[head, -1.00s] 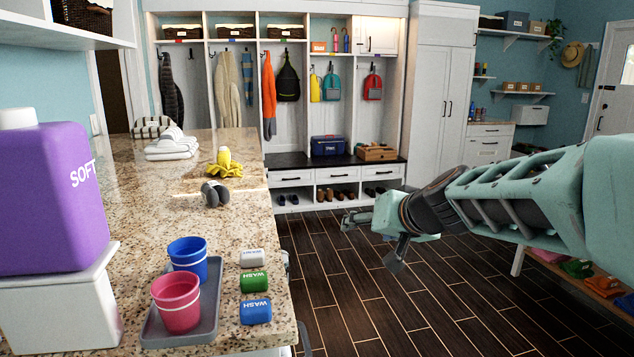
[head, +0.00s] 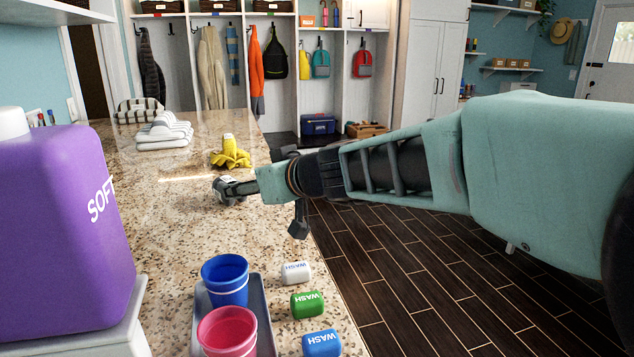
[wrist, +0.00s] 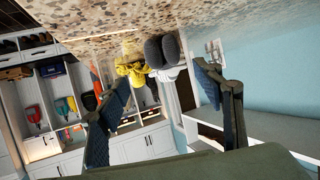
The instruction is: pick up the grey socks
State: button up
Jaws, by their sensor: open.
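The grey socks (wrist: 162,51) are a rolled dark-grey pair lying on the speckled stone counter. In the wrist view, which is upside down, they show between and just beyond the spread fingertips of my gripper (wrist: 160,74). No finger appears to touch them. My gripper is open and empty.
A yellow cloth bundle (head: 231,157) lies just behind the socks, with folded white towels (head: 163,132) farther back left. Nearer stand a blue cup (head: 226,282) and a pink cup (head: 228,334) on a grey tray, beside several WASH blocks (head: 307,305) and a purple bottle (head: 60,230).

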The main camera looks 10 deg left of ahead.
jog(key=x, duration=0.5)
jog(key=shift+a+f, duration=0.1)
jog(key=shift+a, duration=0.1)
jog(key=shift+p+x, duration=1.05)
jog(key=shift+x, duration=1.55)
jog(key=shift+s+a, duration=0.15)
jog(key=shift+s, duration=0.05)
jog(key=c, duration=1.2)
jog(key=shift+c, duration=0.3)
